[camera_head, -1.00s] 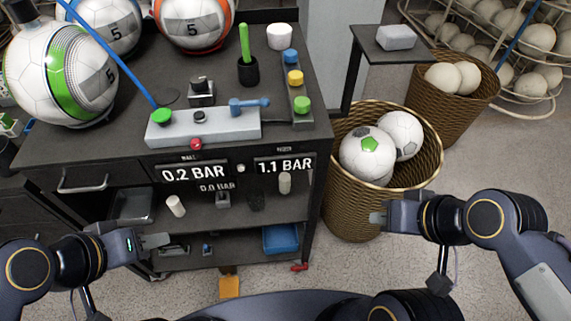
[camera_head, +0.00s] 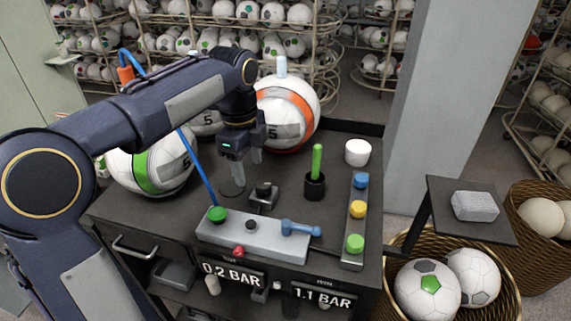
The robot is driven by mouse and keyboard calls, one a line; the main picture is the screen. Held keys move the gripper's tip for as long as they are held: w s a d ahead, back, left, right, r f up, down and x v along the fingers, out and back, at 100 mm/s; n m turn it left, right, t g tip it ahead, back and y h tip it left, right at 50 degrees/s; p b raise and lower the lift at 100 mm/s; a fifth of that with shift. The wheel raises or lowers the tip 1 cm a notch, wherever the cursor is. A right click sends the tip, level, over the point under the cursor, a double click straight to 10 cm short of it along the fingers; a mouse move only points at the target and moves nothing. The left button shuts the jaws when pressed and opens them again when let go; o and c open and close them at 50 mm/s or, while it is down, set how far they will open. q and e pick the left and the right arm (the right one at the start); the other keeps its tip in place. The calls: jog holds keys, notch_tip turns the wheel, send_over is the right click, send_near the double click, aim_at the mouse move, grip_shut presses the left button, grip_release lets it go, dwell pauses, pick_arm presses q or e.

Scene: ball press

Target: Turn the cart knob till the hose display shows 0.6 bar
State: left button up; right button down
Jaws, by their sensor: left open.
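The cart (camera_head: 330,245) has a dark top with a grey panel (camera_head: 265,236) on it. The panel carries a green button, a small black knob, a red knob (camera_head: 238,251) at its front and a blue lever (camera_head: 300,228). Behind it a black knob (camera_head: 264,188) sits on a small grey block. I cannot tell which one is the cart knob. Two front displays read 0.2 BAR (camera_head: 233,274) and 1.1 BAR (camera_head: 322,297); their small labels are hard to read. My left gripper (camera_head: 248,164) points down, open and empty, above and slightly behind the black knob. My right gripper is out of view.
Balls stand at the cart's back left, including a green-striped ball (camera_head: 152,165) and an orange-striped ball (camera_head: 288,112). A blue hose (camera_head: 196,165) runs down to the panel. A black cup (camera_head: 315,186) with a green stick and a button strip (camera_head: 354,226) stand right. A wicker basket (camera_head: 508,300) is beside the cart.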

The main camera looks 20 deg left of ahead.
aim_at(262, 183)
pick_arm(q)
jog(key=w+m, duration=0.1)
jog(key=w+d+m, duration=0.1)
jog(key=w, duration=0.1)
jog(key=shift+w+d+r, duration=0.1)
jog(key=shift+w+d, duration=0.1)
jog(key=shift+w, duration=0.05)
jog(key=shift+w+f, duration=0.1)
jog(key=shift+f, duration=0.1)
notch_tip(262, 183, down, 7)
jog(key=shift+f, duration=0.15)
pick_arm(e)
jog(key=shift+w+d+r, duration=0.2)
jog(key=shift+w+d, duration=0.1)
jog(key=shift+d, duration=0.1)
pick_arm(q)
jog(key=c, duration=1)
